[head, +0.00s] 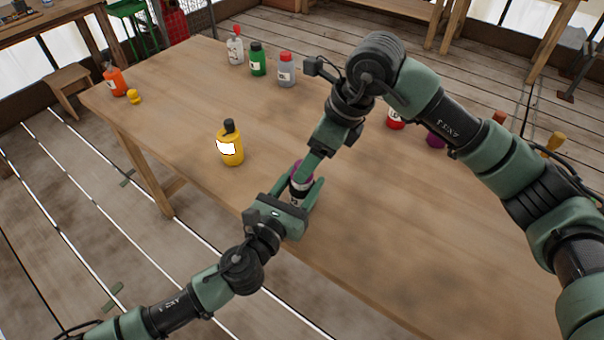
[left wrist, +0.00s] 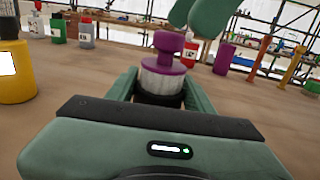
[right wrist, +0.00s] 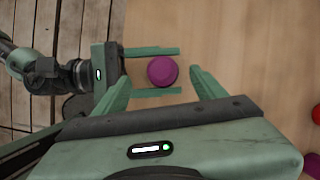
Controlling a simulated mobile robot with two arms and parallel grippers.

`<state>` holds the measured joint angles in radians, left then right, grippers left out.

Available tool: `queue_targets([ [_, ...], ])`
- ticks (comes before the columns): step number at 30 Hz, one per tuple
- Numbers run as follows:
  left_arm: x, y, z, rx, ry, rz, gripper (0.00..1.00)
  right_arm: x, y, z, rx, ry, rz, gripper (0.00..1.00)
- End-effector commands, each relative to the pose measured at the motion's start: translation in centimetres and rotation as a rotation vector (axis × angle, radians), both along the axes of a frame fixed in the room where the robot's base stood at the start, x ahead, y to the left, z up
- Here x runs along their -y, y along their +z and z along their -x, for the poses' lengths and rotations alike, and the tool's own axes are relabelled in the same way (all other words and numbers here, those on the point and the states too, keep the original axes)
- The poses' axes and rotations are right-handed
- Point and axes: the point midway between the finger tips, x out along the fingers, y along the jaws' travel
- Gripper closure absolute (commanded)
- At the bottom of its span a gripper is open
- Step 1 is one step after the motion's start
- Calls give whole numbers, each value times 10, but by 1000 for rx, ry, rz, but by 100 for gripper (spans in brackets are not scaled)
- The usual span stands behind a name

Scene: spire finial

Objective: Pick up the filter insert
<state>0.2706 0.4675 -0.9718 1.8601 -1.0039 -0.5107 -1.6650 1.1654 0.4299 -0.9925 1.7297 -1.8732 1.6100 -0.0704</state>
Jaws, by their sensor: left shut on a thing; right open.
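A purple-topped piece (head: 301,172), which I take to be the filter insert, stands upright near the table's front edge. In the left wrist view it (left wrist: 166,62) has a purple knob, a white ribbed body and a dark base. In the right wrist view only its round purple top (right wrist: 162,71) shows. My left gripper (head: 299,187) is shut on its body from the side. The right fingers partly hide the piece in the head view.
A yellow bottle (head: 231,150) stands left of the piece. White, green (head: 257,60) and grey bottles stand at the back. An orange bottle (head: 115,80) is far left. The table's front middle (head: 400,260) is bare.

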Motion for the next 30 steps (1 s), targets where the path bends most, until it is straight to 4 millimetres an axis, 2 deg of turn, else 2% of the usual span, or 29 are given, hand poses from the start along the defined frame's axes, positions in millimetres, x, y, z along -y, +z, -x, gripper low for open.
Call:
queue_targets([
  [8, 0, 0, 0, 0, 0, 0, 93, -6, -18, -3, -2, -1, -1, 29],
  [15, 0, 0, 0, 0, 0, 0, 93, -16, -51, -9, -3, -2, -1, 29],
  [23, 0, 0, 0, 0, 0, 0, 93, -18, -55, -10, 1, -2, -1, 29],
  [26, 0, 0, 0, 0, 0, 0, 93, -18, -55, -10, 1, -2, -1, 54],
  [30, 0, 0, 0, 0, 0, 0, 93, -18, -55, -10, 1, -2, -1, 93],
])
